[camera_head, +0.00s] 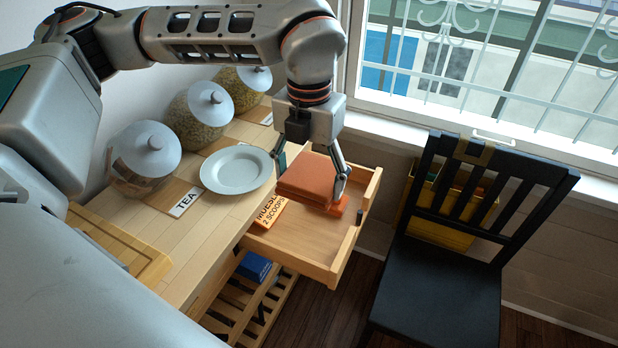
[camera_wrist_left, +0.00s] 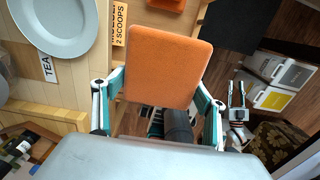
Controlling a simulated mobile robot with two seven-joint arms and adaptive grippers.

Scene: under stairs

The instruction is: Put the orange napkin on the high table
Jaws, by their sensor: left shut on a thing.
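The orange napkin (camera_head: 305,178) is a folded, flat square. My left gripper (camera_head: 312,190) is shut on it from two opposite sides, over the open drawer in the head view. In the left wrist view the napkin (camera_wrist_left: 165,65) sits between the teal-padded fingers of my left gripper (camera_wrist_left: 160,108). The high table (camera_head: 217,219) is the light wooden top left of the drawer. What seems to be my right gripper (camera_wrist_left: 237,100) shows small at the right of the left wrist view; its opening is unclear.
A white plate (camera_head: 237,169), a TEA label (camera_head: 185,202) and lidded glass jars (camera_head: 143,160) stand on the table. The drawer (camera_head: 300,255) is pulled out, with another orange item (camera_head: 338,211) at its far right. A black chair (camera_head: 437,290) stands right.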

